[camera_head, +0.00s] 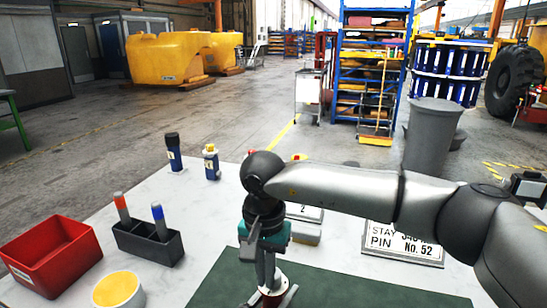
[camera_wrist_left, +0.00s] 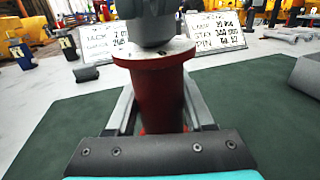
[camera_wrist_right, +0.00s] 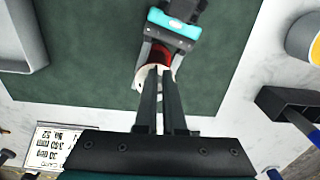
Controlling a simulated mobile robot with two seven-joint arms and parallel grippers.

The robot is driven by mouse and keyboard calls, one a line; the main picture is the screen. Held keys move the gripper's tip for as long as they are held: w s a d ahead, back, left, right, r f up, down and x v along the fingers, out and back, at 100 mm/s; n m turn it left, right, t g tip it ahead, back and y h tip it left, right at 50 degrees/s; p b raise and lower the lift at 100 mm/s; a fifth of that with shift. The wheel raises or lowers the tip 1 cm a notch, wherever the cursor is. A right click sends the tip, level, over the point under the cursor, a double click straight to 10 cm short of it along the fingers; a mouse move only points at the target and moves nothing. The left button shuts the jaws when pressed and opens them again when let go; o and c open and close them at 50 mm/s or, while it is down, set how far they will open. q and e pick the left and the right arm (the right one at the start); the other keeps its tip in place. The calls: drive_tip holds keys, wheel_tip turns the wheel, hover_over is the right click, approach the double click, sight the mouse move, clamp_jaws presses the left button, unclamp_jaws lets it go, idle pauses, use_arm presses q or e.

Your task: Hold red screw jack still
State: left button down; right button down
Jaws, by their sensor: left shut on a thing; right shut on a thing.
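The red screw jack (camera_wrist_left: 160,95) stands upright on the green mat, with a pale flange around its top. My left gripper (camera_wrist_left: 158,120) is shut around its red body from the side. In the right wrist view, my teal-trimmed left gripper (camera_wrist_right: 165,45) reaches the jack (camera_wrist_right: 160,54) from above in the picture. My right gripper (camera_head: 268,285) points down over the jack and is shut on its top; its two dark fingers (camera_wrist_right: 162,78) meet there. In the head view the jack (camera_head: 271,298) shows only partly at the bottom edge. The fingers hide part of its top.
The green mat (camera_head: 350,290) is mostly clear. Two bottles stand behind. A sign reading "STAY PIN" (camera_head: 400,243) stands right, partly behind my right arm.

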use_arm(q)
drive_tip(key=shift+s+d, duration=0.15)
use_arm(e)
drive_tip(key=shift+w+r, duration=0.1)
drive_tip(key=shift+w, duration=0.1)
drive_tip(key=shift+s+a+r, duration=0.1)
drive_tip(key=shift+s+a, duration=0.2)
wheel_tip(320, 180, up, 6)
drive_tip(key=shift+s+f, duration=0.1)
drive_tip(key=shift+f, duration=0.05)
idle(0.4)
wheel_tip(320, 180, down, 6)
drive_tip(key=m, duration=0.6)
idle(0.8)
drive_tip(key=shift+w+d, duration=0.3)
drive_tip(key=shift+w, duration=0.1)
idle(0.7)
